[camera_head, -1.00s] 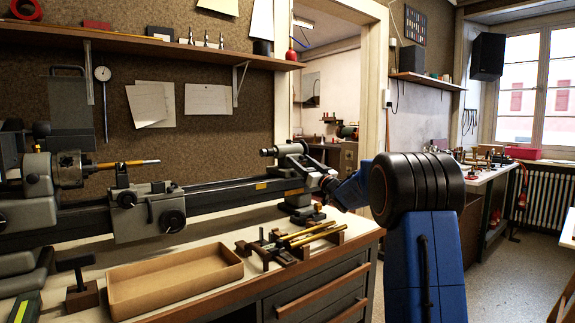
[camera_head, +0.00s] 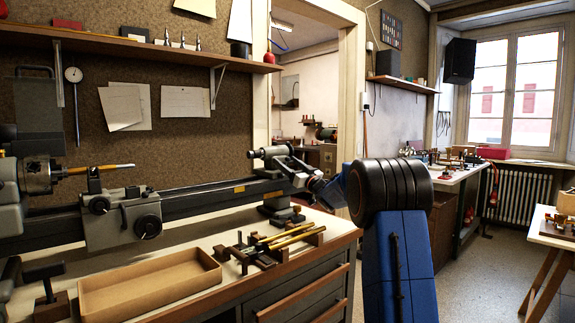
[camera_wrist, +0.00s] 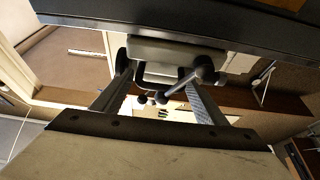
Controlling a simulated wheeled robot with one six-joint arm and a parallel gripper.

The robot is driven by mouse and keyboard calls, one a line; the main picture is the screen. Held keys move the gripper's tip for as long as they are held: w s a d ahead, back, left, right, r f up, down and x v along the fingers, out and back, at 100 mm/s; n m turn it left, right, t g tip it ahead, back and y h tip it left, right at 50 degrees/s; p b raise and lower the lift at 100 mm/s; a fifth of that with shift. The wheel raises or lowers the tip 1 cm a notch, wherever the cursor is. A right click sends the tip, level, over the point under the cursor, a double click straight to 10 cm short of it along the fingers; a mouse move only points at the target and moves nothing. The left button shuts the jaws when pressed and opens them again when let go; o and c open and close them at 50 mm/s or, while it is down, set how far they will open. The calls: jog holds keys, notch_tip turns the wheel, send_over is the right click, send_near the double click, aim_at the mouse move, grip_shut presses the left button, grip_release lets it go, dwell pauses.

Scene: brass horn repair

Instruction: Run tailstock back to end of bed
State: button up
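The grey tailstock (camera_head: 279,157) sits near the right end of the long dark lathe bed (camera_head: 188,197) in the head view. Its quill points left. My gripper (camera_head: 308,181) is at its right side, partly hidden by the arm and wrist. In the wrist view, my gripper's fingers (camera_wrist: 160,88) are spread apart. Dark ball-ended levers (camera_wrist: 205,74) show between and beside the fingers, with a pale block beyond. I see nothing clamped between the fingers, but contact at the tips is unclear.
The saddle (camera_head: 122,216) is well left of the tailstock, beside the headstock (camera_head: 28,178). A cardboard tray (camera_head: 150,283) and a rack with brass rods (camera_head: 268,248) lie on the bench in front. A doorway opens behind the bed's end.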

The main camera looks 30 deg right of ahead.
jog(key=v, duration=1.7)
jog(key=shift+f, duration=0.2)
jog(key=shift+s+d, duration=0.15)
jog(key=shift+s, duration=0.1)
